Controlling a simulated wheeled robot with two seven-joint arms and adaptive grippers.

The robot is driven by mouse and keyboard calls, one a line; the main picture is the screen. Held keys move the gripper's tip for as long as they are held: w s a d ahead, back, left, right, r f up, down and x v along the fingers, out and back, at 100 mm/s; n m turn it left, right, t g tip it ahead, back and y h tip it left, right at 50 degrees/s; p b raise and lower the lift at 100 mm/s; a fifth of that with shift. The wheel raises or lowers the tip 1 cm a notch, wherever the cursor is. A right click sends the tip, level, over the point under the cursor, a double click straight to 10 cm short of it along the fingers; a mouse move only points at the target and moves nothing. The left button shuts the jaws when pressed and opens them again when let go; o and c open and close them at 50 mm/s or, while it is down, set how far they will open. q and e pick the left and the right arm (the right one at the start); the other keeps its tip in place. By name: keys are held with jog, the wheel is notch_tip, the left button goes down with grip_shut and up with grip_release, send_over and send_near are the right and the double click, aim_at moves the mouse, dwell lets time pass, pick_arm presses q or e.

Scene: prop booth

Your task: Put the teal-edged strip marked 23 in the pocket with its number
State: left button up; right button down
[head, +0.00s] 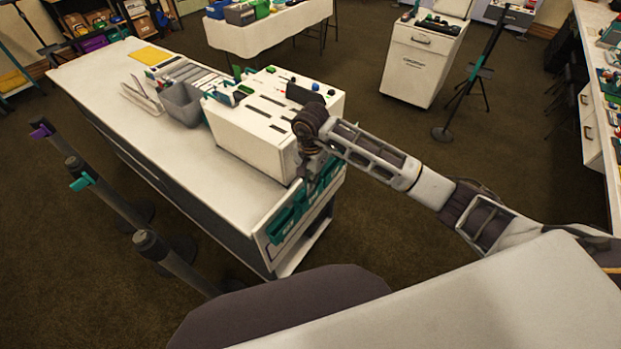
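Teal pockets (287,216) with small pale labels sit in a row on the end face of the white counter (150,115); the labels are too small to read. My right gripper (314,172) hangs, pointing down, at the near corner of the white slotted box (245,138), just over the pockets at the right. Its fingers are dark against the teal and partly hidden, so I cannot tell whether they hold anything. I cannot make out the strip marked 23. My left gripper is not in view.
A grey bin (181,103) and a yellow pad (150,55) sit on the counter. The counter's near-left top is bare. Dark posts (172,262) stand along its left side. A white drawer cabinet (421,62) and a dark stand (480,75) are farther right, with open carpet between.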

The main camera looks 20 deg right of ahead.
jog(key=shift+f+b, duration=1)
jog(key=shift+f, duration=0.25)
dwell(0.3)
jog(key=c, duration=1.6)
grip_release()
jog(key=shift+o, duration=0.2)
jog(key=shift+r, duration=6)
